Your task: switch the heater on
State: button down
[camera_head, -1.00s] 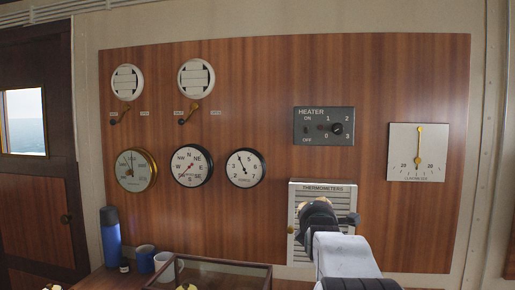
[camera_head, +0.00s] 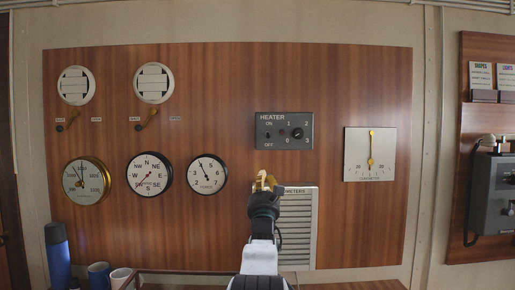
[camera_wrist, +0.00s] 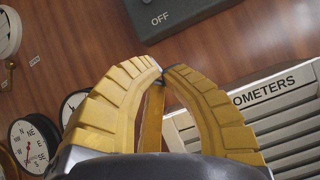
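The heater panel (camera_head: 284,143) is a dark grey box on the wooden wall board, marked HEATER, ON and OFF. A small switch (camera_head: 267,133) sits between ON and OFF at its left; its position is too small to tell. A black round knob (camera_head: 297,133) sits at the right among the numbers. My gripper (camera_head: 265,178) points up below the panel's left part, apart from it in the picture. In the wrist view, its yellow fingers (camera_wrist: 162,76) meet at the tips with nothing seen held. The panel's lower edge (camera_wrist: 172,24) with OFF shows above them; the switch is out of that view.
A louvred thermometers box (camera_head: 300,240) is just behind and right of my gripper. A clinometer (camera_head: 370,154) hangs at right, round gauges (camera_head: 206,173) at left. A blue flask (camera_head: 57,255) and mugs stand low at left. A telephone unit (camera_head: 493,195) is far right.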

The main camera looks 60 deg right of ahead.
aim_at(267, 140)
jog(key=shift+d+r, duration=0.1)
jog(key=shift+r, duration=0.05)
jog(key=shift+w+d+r+p, duration=0.45)
jog(key=shift+d+r+p, duration=0.6)
jog(key=shift+r+p, duration=0.55)
jog(key=shift+w+d+r+p, duration=0.5)
jog(key=shift+d+r+p, duration=0.75)
jog(key=shift+p, duration=0.5)
jog(key=shift+w+d+r+p, duration=0.45)
jog(key=shift+d+r+p, duration=0.45)
jog(key=shift+r+p, duration=0.75)
